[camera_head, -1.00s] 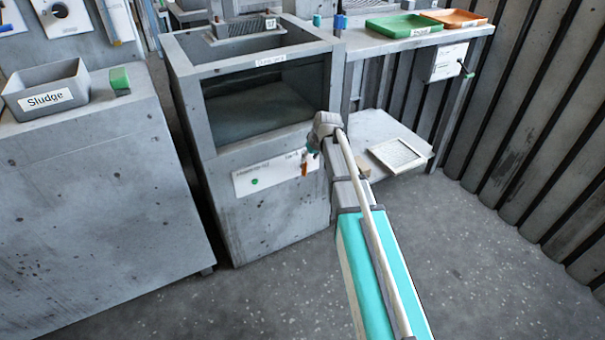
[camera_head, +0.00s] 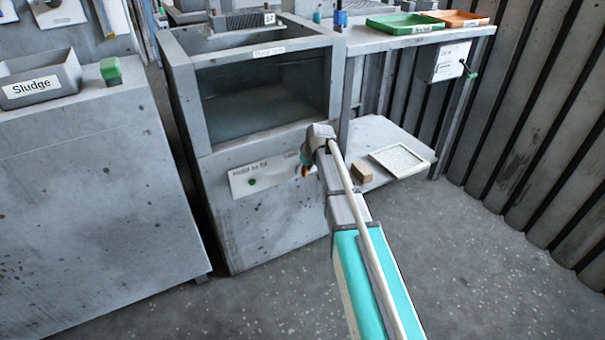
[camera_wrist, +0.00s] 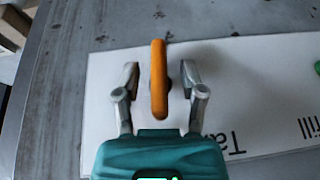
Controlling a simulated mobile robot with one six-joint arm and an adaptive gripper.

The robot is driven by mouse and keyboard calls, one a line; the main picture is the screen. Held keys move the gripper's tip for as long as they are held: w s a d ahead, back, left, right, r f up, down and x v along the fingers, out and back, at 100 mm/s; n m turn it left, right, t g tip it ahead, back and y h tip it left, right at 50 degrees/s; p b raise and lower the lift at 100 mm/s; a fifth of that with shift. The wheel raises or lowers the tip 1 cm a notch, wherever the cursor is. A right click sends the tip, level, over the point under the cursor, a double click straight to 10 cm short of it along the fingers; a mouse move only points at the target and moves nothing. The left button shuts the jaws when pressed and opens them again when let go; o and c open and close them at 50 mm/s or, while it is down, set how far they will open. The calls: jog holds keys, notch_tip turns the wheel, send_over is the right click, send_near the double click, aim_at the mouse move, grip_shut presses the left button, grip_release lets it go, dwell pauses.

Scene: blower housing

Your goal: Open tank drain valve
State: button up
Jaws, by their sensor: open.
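The drain valve's orange lever (camera_wrist: 159,85) stands upright in the wrist view, in front of a white label plate (camera_wrist: 262,85). My gripper (camera_wrist: 160,76) is open, with one finger on each side of the lever and a gap showing on both sides. In the head view the plate (camera_head: 252,182) is on the front of the grey tank (camera_head: 272,235), below its window. There my gripper (camera_head: 306,170) is at the plate's right end, largely hidden by my arm. Only a small orange bit of the lever shows there.
A grey cabinet (camera_head: 95,200) with a Sludge bin (camera_head: 45,85) and a green block (camera_head: 110,70) stands left. At right are a bench with green (camera_head: 402,25) and orange (camera_head: 455,18) trays and a lower shelf (camera_head: 385,135). The floor in front is clear.

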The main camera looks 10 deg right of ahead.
jog(key=shift+f, duration=0.2)
grip_shut()
dwell(0.3)
